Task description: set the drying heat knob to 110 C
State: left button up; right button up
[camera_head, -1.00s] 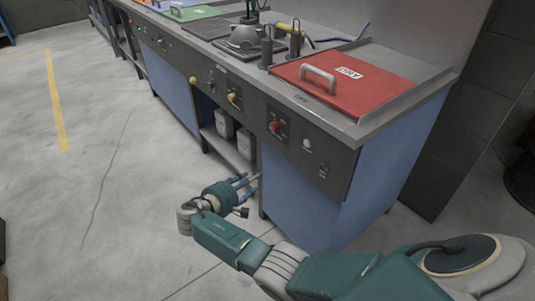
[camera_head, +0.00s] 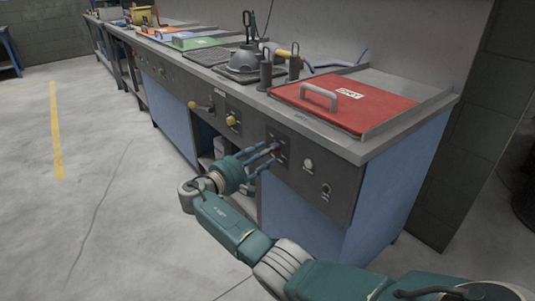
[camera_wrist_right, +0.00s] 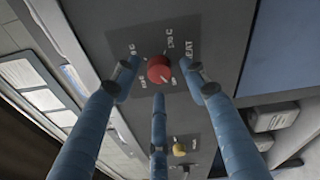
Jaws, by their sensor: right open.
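The red heat knob (camera_wrist_right: 159,69) shows in the right wrist view on a dark panel, with white markings around it. One reads 170 C and another HEAT; the others are partly hidden or too blurred to read. A pale mark on the knob's face points toward the lower right of that view. In the head view the knob (camera_head: 276,149) is partly covered by my fingers. My right gripper (camera_head: 267,157) is open at the panel, its three blue fingers spread around the knob; I cannot tell whether they touch it. My left gripper is out of view.
The dark front panel (camera_head: 300,182) also carries a white button (camera_head: 308,164) and yellow knobs, one at the middle (camera_head: 231,120). A red DRY lid (camera_head: 350,101) lies on the counter above. The floor (camera_head: 95,220) at left is clear.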

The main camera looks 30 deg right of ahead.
jog(key=shift+w+d, duration=0.1)
jog(key=shift+d, duration=0.4)
jog(key=shift+c, duration=0.2)
grip_shut()
